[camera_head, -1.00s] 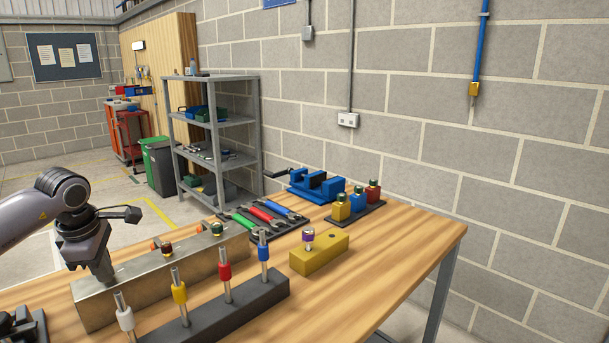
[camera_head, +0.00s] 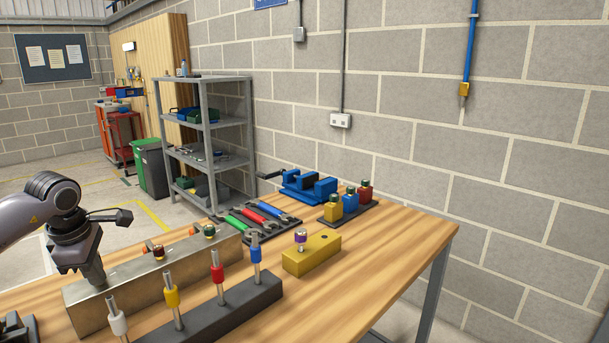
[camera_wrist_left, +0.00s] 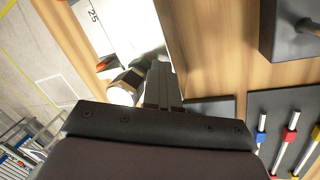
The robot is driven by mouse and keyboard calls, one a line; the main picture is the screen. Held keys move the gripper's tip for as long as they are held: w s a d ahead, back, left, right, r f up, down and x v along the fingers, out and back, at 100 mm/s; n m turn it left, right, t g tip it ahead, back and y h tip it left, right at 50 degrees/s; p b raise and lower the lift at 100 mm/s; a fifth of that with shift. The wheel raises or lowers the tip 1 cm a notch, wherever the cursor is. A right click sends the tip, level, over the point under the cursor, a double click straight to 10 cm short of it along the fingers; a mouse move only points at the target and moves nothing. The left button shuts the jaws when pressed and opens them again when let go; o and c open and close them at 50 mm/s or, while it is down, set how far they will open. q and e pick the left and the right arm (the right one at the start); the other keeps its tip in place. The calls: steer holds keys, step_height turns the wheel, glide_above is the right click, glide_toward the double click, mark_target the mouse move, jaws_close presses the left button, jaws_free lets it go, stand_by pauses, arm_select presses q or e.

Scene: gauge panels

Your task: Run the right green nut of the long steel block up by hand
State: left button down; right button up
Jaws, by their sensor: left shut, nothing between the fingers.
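The long steel block (camera_head: 150,285) lies along the left of the bench. On its top are a green nut (camera_head: 209,231) toward the far right end and a dark red nut (camera_head: 158,251) left of it, each beside an orange part. My left gripper (camera_head: 99,283) points down at the near left part of the block, left of both nuts; its fingers are shut and empty. In the left wrist view the shut fingers (camera_wrist_left: 165,88) are beside a dark hex nut (camera_wrist_left: 126,82) with a white round end and some green. I cannot tell whether they touch. My right gripper is not in view.
A dark rail (camera_head: 235,312) with white, yellow, red and blue collared posts stands in front of the block. A yellow block (camera_head: 312,257), a wrench tray (camera_head: 252,222), a blue vise (camera_head: 308,187) and a bottle-like trio on a plate (camera_head: 348,208) lie to the right.

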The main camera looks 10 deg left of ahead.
arm_select(q)
steer(key=shift+a+p, duration=0.2)
steer(key=shift+p, duration=0.1)
steer(key=shift+s+a+r, duration=0.1)
steer(key=shift+s+a, duration=0.3)
steer(key=shift+a, duration=0.5)
steer(key=shift+s+d, duration=0.1)
steer(key=shift+s, duration=0.15)
steer(key=shift+w+a+v, duration=0.1)
steer(key=shift+w+v, duration=0.1)
steer(key=shift+v, duration=0.75)
steer(key=shift+w+a+v, duration=0.1)
steer(key=shift+w+v, duration=0.05)
steer(key=shift+v, duration=0.8)
steer(key=shift+w+a+v, duration=0.1)
steer(key=shift+w+v, duration=0.1)
steer(key=shift+v, duration=0.75)
steer(key=shift+r, duration=0.1)
